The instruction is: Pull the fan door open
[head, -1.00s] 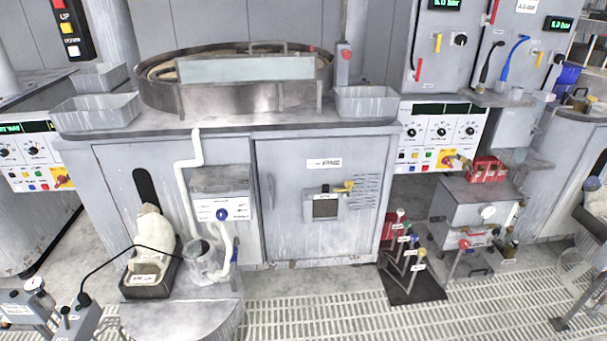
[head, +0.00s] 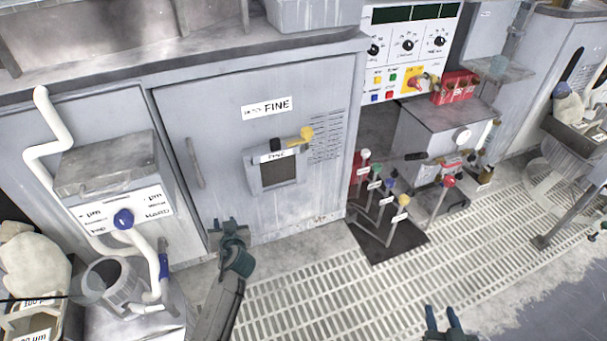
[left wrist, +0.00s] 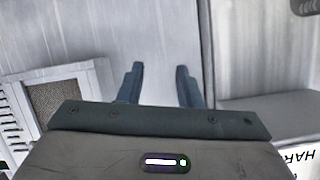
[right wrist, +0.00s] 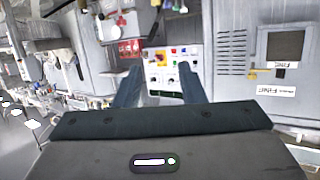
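The grey cabinet door (head: 230,140) is in the head view, with a label reading FINE, a small framed dark window (head: 278,172) and louvres. It looks shut. Its upright grey bar handle (head: 195,162) is near its left edge. My left gripper (head: 228,226) is open and empty in front of the door's lower left part, below the handle and apart from it. In the left wrist view, its fingers (left wrist: 158,82) stand apart before grey panel; I cannot make out the handle there. My right gripper (head: 442,314) is open and empty over the floor grating, right of the door.
A box with a blue knob (head: 123,219) and white pipes stands left of the door. A lever stand (head: 385,235) on a dark plate and a metal-topped box (head: 440,130) are to the right. The grated floor (head: 310,290) before the door is largely clear.

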